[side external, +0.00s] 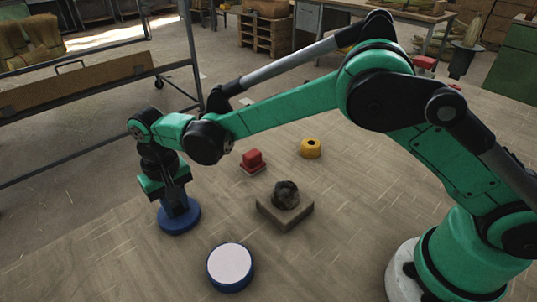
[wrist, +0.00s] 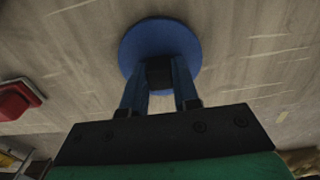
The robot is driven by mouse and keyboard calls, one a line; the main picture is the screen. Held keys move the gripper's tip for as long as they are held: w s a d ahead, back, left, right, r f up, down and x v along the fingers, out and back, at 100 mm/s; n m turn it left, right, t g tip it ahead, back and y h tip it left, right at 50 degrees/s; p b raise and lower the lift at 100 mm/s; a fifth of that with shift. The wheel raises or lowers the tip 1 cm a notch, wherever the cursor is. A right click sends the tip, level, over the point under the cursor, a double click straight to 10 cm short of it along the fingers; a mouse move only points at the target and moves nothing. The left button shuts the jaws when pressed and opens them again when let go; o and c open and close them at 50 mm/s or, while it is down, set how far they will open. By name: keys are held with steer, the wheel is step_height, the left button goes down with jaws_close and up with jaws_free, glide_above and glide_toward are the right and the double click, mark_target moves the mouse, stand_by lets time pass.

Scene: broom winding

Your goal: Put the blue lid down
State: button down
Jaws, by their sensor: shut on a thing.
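The blue lid (side external: 179,219) is a round disc with a dark knob, at the left of the table in the side view. It also shows at the top middle of the wrist view (wrist: 136,44). My gripper (side external: 178,203) points down over the lid. In the wrist view, the gripper's blue fingers (wrist: 160,88) are shut on the black knob in the lid's middle. The lid looks level and close to the table top; I cannot tell whether it touches. A blue round container (side external: 230,268) with a pale top stands to the lid's right, nearer the camera.
A grey square block with a dark lump on it (side external: 285,203) sits mid-table. A red block (side external: 252,161) and a yellow ring-shaped piece (side external: 311,148) stand behind it. A metal rack (side external: 85,75) is at the back left. The table between lid and grey block is clear.

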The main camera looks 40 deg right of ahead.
mark_target(175, 203)
steer(key=shift+f, duration=0.15)
steer(key=c, duration=0.7)
jaws_free()
steer(key=shift+o, duration=0.2)
step_height(175, 203, up, 11)
steer(key=s+d+r+t, duration=0.1)
steer(key=d+r, duration=0.4)
steer(key=d, duration=0.1)
steer(key=s+d+f+t, duration=0.1)
steer(key=s+d+t, duration=0.2)
steer(key=s+d, duration=0.3)
steer(key=s+d+f+t, duration=0.2)
steer(key=s+d, duration=0.4)
steer(key=d, duration=0.3)
steer(key=shift+s+f+t, duration=0.15)
steer(key=shift+f+t, duration=0.15)
steer(key=shift+t, duration=0.3)
